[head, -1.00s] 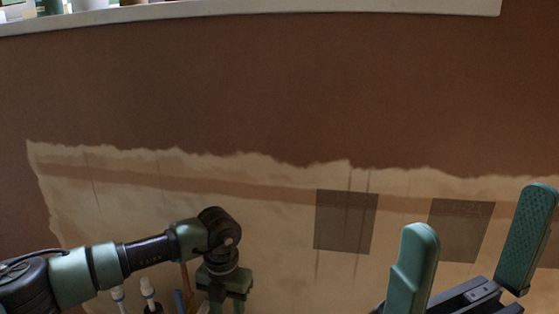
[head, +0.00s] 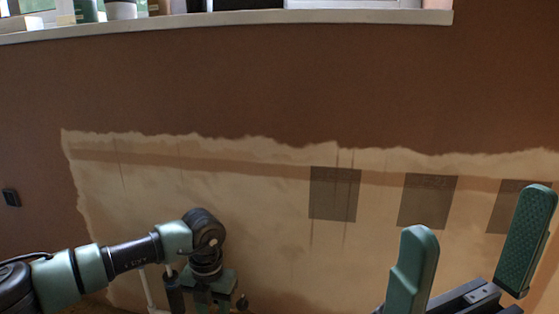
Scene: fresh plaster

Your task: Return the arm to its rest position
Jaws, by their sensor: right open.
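My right gripper (head: 468,255) is in the lower right of the head view. Its two green fingers stand wide apart and nothing is between them. My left arm (head: 130,255) comes in from the left and bends down at the wrist. My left gripper (head: 208,292) points down at the bottom edge; its fingertips are out of frame or hidden, so its opening does not show.
A brown wall (head: 300,80) fills the view, with a pale bare patch (head: 250,190) bearing several dark squares (head: 334,194). A white sill (head: 240,19) with containers runs along the top. A dark wall switch or socket (head: 11,197) is at the left.

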